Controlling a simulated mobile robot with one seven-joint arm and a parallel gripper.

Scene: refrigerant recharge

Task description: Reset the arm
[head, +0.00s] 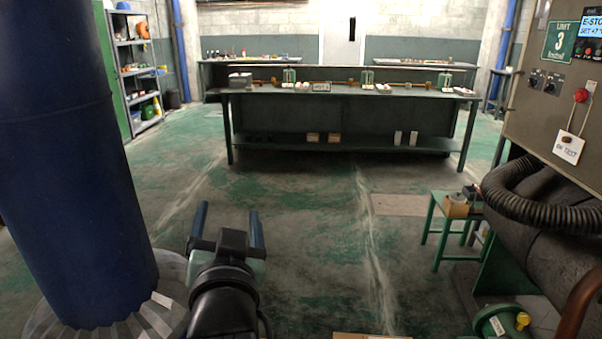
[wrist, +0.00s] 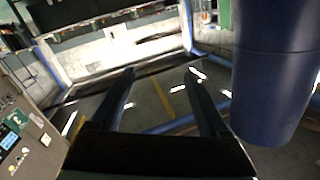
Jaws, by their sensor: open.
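My gripper (head: 228,228) is at the lower left of the head view, over open floor and pointing away from the camera. Its two fingers stand apart with nothing between them. In the wrist view my gripper (wrist: 160,80) also shows two dark fingers spread wide and empty. The gripper touches nothing in either view.
A blue column (head: 70,160) fills the left side, close to my arm. A long workbench (head: 345,93) stands across the room. At right are a grey control panel (head: 560,90), a black ribbed hose (head: 530,210) and a small green stool (head: 440,207). The middle floor is clear.

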